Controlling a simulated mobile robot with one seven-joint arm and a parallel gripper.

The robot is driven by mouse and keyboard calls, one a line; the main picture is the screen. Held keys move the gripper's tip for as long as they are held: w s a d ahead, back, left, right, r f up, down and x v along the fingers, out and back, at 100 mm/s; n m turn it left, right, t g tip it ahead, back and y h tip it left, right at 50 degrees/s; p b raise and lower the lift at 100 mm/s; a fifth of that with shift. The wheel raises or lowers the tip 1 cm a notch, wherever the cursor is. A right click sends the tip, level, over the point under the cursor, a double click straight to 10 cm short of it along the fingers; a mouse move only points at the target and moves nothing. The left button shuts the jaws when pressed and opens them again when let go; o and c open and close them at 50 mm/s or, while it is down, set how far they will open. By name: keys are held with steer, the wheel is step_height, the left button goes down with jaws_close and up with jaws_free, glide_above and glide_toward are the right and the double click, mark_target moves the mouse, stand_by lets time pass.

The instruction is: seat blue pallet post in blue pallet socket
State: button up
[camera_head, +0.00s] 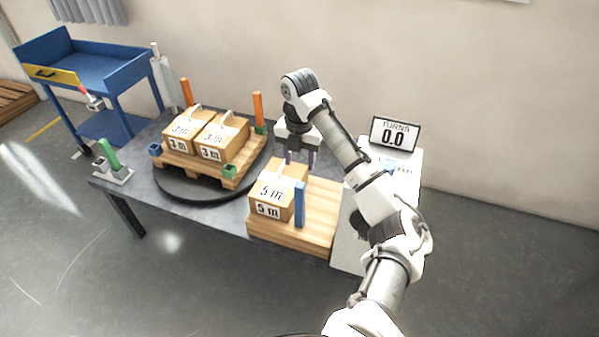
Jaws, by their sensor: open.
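The blue pallet post (300,204) stands upright at the front of the light wooden board, at the right front of a "5 m" box. The blue pallet socket (154,149) is at the left corner of the wooden pallet (200,173), which rests on a dark round turntable (185,192). The socket appears empty. My gripper (300,158) points down with its fingers apart and empty, above the back of the "5 m" boxes, up and behind the blue post. It is well to the right of the blue socket.
The pallet bears "3 m" boxes (222,138), orange posts (258,108) at back corners and a green socket (229,172) in front. A green post (108,153) stands in a holder at the table's left. "5 m" boxes (268,211) crowd the board; a "TURNS 0.0" display (394,134) is right.

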steer(key=shift+r, duration=0.7)
